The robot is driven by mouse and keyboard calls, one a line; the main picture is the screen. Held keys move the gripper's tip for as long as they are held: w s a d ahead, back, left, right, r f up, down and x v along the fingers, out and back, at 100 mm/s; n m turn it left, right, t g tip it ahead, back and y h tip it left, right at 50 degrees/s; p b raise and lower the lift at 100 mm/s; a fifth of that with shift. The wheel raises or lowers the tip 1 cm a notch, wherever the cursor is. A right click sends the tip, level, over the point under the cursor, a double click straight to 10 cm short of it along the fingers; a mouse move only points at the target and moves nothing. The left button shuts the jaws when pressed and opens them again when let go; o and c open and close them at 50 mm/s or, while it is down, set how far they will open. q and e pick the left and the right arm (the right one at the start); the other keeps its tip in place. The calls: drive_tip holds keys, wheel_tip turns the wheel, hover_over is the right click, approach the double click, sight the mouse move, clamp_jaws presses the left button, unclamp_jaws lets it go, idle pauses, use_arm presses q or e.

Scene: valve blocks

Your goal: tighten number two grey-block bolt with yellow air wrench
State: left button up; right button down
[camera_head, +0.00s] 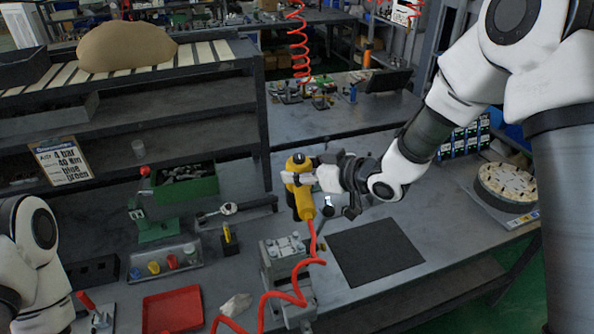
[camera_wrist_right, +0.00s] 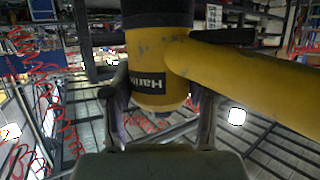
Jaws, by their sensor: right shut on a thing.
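The yellow air wrench (camera_head: 304,200) is held up above the bench in the middle of the head view, with a red coiled hose (camera_head: 300,290) running down from its handle. My right gripper (camera_head: 306,178) is shut on the wrench body. In the right wrist view, the yellow wrench (camera_wrist_right: 158,60) sits between the fingers of my right gripper (camera_wrist_right: 160,115). A grey block (camera_head: 284,247) with bolts on top sits in a fixture on the bench, below the wrench and apart from it. Bolt numbers are too small to read. My left gripper is out of view; only part of that arm shows.
A black mat (camera_head: 374,252) lies right of the block. A red tray (camera_head: 172,310), a tray of coloured parts (camera_head: 165,262), a green bin (camera_head: 186,183) and a green press (camera_head: 152,222) stand to the left. A round part (camera_head: 506,184) lies far right.

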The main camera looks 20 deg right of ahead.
drive_tip(key=shift+s+d+r, duration=0.15)
drive_tip(key=shift+d+r, duration=0.05)
drive_tip(key=shift+r, duration=0.05)
drive_tip(key=f+b, duration=0.2)
drive_tip(key=f, duration=0.1)
drive_tip(key=w+a+f+b, duration=0.1)
drive_tip(key=shift+w+a+f, duration=0.1)
drive_tip(key=shift+f, duration=0.15)
drive_tip(key=shift+s+d+f+b, duration=0.25)
drive_tip(key=shift+d+f+b, duration=0.05)
drive_tip(key=shift+f, duration=0.05)
drive_tip(key=shift+w+a, duration=0.25)
drive_tip(key=shift+s+d, duration=0.15)
drive_tip(key=shift+s, duration=0.1)
drive_tip(key=shift+w, duration=0.1)
